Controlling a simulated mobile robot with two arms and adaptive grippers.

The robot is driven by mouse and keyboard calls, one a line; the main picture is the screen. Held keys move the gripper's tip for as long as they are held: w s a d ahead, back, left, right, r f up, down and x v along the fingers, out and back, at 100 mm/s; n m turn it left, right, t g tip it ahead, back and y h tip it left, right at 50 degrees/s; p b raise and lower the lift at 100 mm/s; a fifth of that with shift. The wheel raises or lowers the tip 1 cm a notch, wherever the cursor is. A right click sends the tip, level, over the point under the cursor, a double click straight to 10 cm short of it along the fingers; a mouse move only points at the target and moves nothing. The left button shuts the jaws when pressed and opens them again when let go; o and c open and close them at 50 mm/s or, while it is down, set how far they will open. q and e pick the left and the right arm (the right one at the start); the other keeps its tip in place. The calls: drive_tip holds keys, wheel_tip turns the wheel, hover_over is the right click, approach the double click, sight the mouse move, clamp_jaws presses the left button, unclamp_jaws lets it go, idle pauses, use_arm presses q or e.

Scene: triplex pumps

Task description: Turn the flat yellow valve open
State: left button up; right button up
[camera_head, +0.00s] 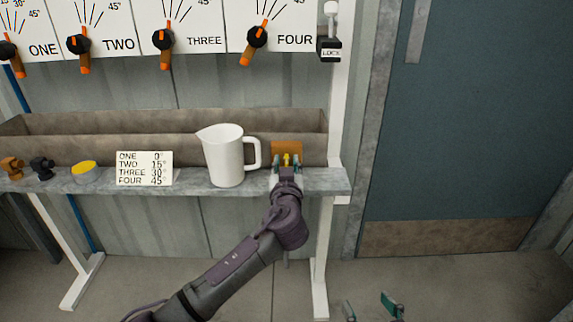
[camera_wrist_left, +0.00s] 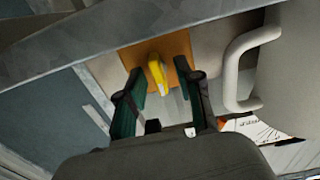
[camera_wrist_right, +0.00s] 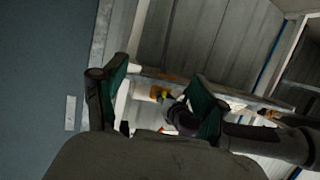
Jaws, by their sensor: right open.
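The flat yellow valve (camera_head: 286,158) is a small yellow handle on an orange-brown plate (camera_head: 287,146) at the right end of the shelf. In the left wrist view the yellow valve (camera_wrist_left: 157,73) shows between and just beyond the fingertips. My left gripper (camera_head: 287,163) is open, with one finger to each side of the handle; I cannot tell if either touches it. My right gripper (camera_head: 370,309) is open and empty, low at the bottom edge of the head view, far from the valve.
A white pitcher (camera_head: 223,157) stands just left of the valve, its handle close to my left gripper. A blue-grey door (camera_head: 465,120) is at the right.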

use_arm(q)
clamp_jaws()
